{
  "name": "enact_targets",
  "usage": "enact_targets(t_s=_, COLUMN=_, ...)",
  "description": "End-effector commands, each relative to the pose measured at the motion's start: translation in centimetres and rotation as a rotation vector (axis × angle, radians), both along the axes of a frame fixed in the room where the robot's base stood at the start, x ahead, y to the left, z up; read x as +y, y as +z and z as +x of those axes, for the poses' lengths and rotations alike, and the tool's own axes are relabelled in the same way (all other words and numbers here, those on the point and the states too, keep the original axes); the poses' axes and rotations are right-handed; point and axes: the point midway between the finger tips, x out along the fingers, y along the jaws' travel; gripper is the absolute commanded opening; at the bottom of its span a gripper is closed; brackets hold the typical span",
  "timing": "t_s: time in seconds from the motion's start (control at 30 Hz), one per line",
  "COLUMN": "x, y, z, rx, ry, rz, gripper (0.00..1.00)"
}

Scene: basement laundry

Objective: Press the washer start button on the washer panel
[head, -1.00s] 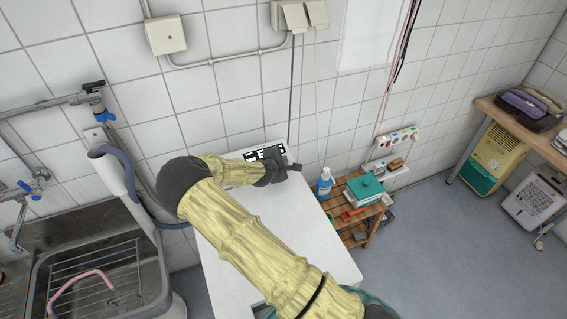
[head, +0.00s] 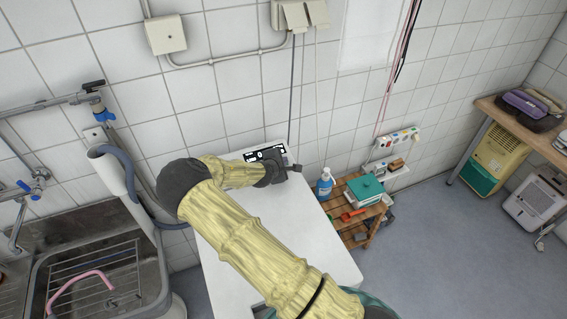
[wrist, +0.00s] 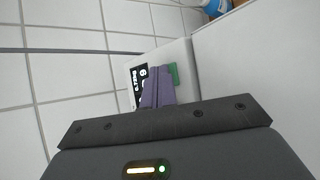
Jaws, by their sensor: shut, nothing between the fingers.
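The white washer (head: 315,243) stands against the tiled wall, with its raised panel at the back. A dark display with white characters (head: 264,154) shows on the panel, partly hidden by my arm. In the wrist view the display (wrist: 139,88) is partly covered by my fingers, and a green button (wrist: 174,74) shows just right of the fingertips. My gripper (head: 294,168) is shut and empty, at the panel's right end. In the wrist view its closed fingers (wrist: 157,72) reach the panel face beside the green button; I cannot tell whether they touch it.
A sink (head: 100,275) stands left of the washer. A wooden shelf (head: 358,233) with a spray bottle (head: 324,183) and a green-topped box (head: 365,188) stands to the right. A grey hose (head: 128,180) hangs at the left. The floor at right is open.

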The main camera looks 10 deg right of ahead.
Motion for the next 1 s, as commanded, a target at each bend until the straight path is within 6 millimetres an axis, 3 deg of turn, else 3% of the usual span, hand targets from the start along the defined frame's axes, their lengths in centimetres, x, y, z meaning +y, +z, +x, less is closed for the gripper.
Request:
enact_targets(t_s=0.27, x=0.0, y=1.3, z=-0.4, rx=0.002, ry=0.001, rz=-0.001, gripper=0.0)
enact_targets(t_s=0.67, x=0.3, y=1.5, z=-0.4, rx=0.0, ry=0.005, rz=0.0, gripper=0.0)
enact_targets(t_s=1.0, x=0.1, y=4.1, z=-1.1, rx=0.001, ry=0.004, rz=0.0, gripper=0.0)
